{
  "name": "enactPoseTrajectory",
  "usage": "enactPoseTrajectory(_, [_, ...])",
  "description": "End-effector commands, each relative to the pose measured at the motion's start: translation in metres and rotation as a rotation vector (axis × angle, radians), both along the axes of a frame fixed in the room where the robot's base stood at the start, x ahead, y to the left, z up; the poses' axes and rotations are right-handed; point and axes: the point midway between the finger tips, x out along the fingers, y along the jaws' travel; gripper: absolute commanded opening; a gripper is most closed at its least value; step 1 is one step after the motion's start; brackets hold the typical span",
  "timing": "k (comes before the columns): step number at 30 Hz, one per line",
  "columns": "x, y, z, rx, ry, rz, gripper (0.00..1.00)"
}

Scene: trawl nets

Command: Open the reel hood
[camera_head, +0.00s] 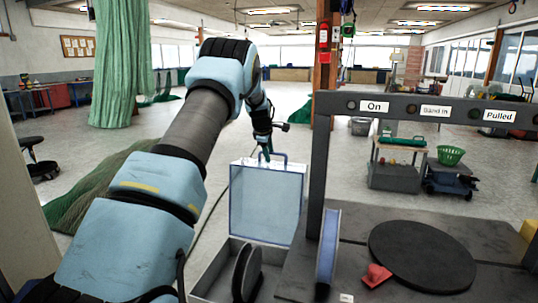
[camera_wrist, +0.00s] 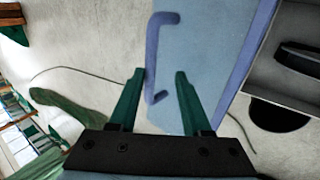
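The reel hood (camera_head: 265,205) is a clear pale-blue panel with a blue frame. It stands raised, roughly upright, at the back of a grey box (camera_head: 208,273), whose inside shows. Its blue handle (camera_head: 280,156) is on the top edge. The hood (camera_wrist: 212,50) and handle (camera_wrist: 154,50) also show in the wrist view. My gripper (camera_head: 267,151) is at the handle in the head view. In the wrist view my gripper (camera_wrist: 158,74) has its green fingers apart, and the handle's lower end lies between them in the picture. I cannot tell whether they touch it.
Dark reel discs (camera_head: 247,272) sit in the box. To the right, a grey bench (camera_head: 350,225) carries a round black plate (camera_head: 422,256), a red knob (camera_head: 376,275) and a post with a sign bar (camera_head: 420,106) reading "On" and "Pulled". Green netting (camera_head: 95,190) lies left on the floor.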

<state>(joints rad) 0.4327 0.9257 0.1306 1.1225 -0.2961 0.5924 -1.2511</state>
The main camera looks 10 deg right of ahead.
Motion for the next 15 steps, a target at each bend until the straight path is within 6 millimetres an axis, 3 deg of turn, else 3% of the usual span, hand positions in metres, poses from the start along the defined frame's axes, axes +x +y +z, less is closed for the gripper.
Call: enactPoseTrajectory(15, [-0.038,0.021,0.075,-0.001,-0.003,0.001,0.47])
